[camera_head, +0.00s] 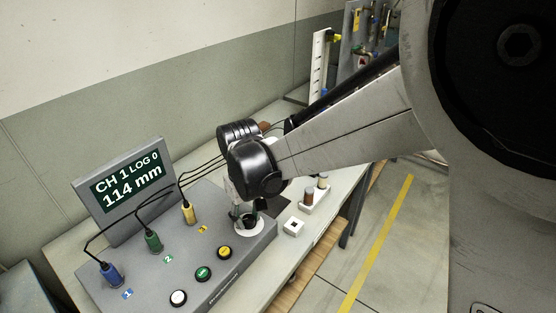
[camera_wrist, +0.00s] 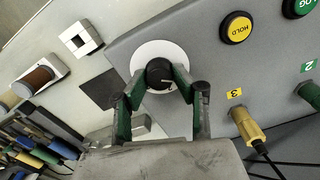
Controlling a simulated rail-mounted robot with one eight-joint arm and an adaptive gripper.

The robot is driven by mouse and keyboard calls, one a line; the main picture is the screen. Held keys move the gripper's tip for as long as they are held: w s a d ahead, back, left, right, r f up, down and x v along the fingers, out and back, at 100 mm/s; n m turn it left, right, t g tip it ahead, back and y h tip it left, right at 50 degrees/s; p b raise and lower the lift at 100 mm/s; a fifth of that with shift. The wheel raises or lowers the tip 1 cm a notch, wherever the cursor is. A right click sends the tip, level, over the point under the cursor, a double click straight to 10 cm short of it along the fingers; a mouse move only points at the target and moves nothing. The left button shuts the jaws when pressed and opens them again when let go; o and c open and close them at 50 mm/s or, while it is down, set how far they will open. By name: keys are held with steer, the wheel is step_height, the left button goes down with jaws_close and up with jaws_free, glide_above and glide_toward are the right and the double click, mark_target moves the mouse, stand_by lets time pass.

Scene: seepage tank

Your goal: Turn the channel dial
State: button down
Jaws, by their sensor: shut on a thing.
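The channel dial (camera_wrist: 159,74) is a black round knob with a pale line, on a white disc (camera_wrist: 146,53) at one end of the grey console. My gripper (camera_wrist: 157,80) is around the dial in the wrist view, its green and dark fingers shut on the knob's two sides. In the head view the dial (camera_head: 249,221) is partly hidden by my gripper (camera_head: 247,214), which comes down on it from above. The console's display (camera_head: 126,188) reads "CH 1 LOG 0" and "114 mm".
Blue (camera_head: 111,274), green (camera_head: 153,240) and yellow (camera_head: 189,212) plugs with black cables stand on the console. White (camera_head: 178,297), green (camera_head: 203,273) and yellow (camera_head: 224,251) buttons lie along its front. A small white block (camera_head: 293,227) and a holder with vials (camera_head: 314,197) stand beside it.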

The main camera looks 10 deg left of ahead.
steer(key=m+b, duration=0.2)
steer(key=m, duration=0.3)
steer(key=m+b, duration=0.1)
steer(key=m, duration=0.3)
steer(key=shift+s+b, duration=0.15)
steer(key=shift+b, duration=0.2)
steer(key=shift+r+m, duration=0.1)
steer(key=shift+m, duration=1.1)
steer(key=c, duration=1.4)
jaws_free()
steer(key=shift+d, duration=0.1)
